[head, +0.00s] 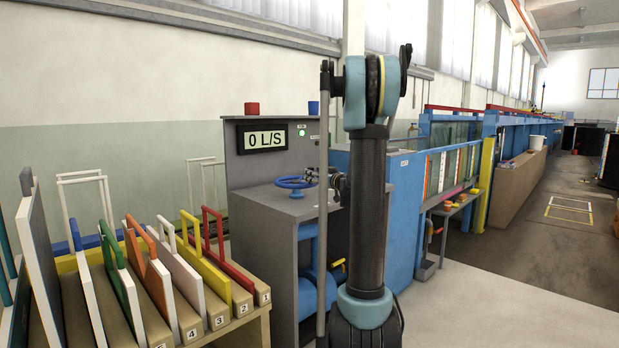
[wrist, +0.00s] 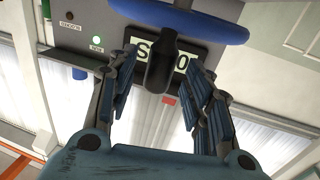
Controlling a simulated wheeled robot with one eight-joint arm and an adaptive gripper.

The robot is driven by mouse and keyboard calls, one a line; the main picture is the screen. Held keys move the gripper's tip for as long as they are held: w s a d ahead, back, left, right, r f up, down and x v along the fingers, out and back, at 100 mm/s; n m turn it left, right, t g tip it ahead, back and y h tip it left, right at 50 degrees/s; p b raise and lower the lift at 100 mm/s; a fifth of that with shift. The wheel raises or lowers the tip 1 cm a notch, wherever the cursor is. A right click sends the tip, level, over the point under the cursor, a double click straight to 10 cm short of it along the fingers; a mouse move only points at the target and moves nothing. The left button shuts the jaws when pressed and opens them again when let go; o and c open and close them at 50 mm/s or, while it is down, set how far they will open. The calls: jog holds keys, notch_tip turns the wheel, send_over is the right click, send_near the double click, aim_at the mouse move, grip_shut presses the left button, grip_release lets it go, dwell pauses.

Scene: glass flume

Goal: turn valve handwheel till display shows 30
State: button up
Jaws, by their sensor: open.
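The blue valve handwheel (head: 290,182) lies flat on top of the grey cabinet. The display (head: 265,137) on the panel behind it reads 0 L/S. In the wrist view the handwheel rim (wrist: 190,24) crosses the top, with a dark knob-like handle (wrist: 158,62) pointing down from it. My gripper (head: 313,176) is at the right side of the wheel in the head view, partly hidden by my arm. In the wrist view its fingers are open, one on each side of the handle; contact cannot be told. The display (wrist: 186,57) shows upside down behind the handle, partly covered.
The grey cabinet (head: 272,212) carries an upright panel with a green lamp (head: 303,133). A red cup-like object (head: 251,108) and a blue one (head: 314,107) stand on top. A rack of numbered boards (head: 200,300) stands at left. Open floor (head: 500,290) lies at right.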

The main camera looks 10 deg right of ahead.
jog(key=shift+x, duration=1.6)
jog(key=c, duration=1.1)
jog(key=shift+a, duration=0.1)
